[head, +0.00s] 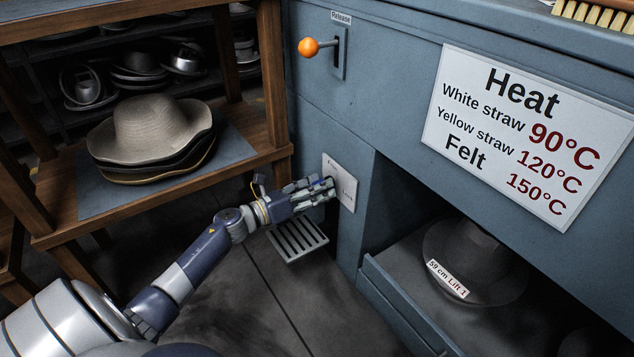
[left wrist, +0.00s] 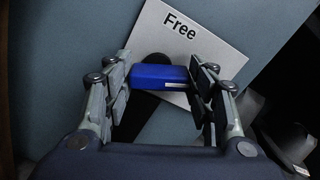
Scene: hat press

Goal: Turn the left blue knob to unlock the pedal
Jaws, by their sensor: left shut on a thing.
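The blue knob (left wrist: 160,77) shows in the left wrist view between the fingers of my left gripper (left wrist: 163,85). The fingers are shut on it from both sides. Behind it a white plate (left wrist: 195,40) reads "Free". In the head view my left gripper (head: 322,190) reaches the white plate (head: 341,182) on the blue press front, and the fingers hide most of the knob. The pedal (head: 297,240), a grey slotted plate, sits low by the press, below my left gripper. My right gripper is in neither view.
An orange-tipped release lever (head: 308,47) is above the plate. A heat sign (head: 530,135) is on the press front. A wooden shelf (head: 270,80) with stacked hats (head: 152,130) stands at left.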

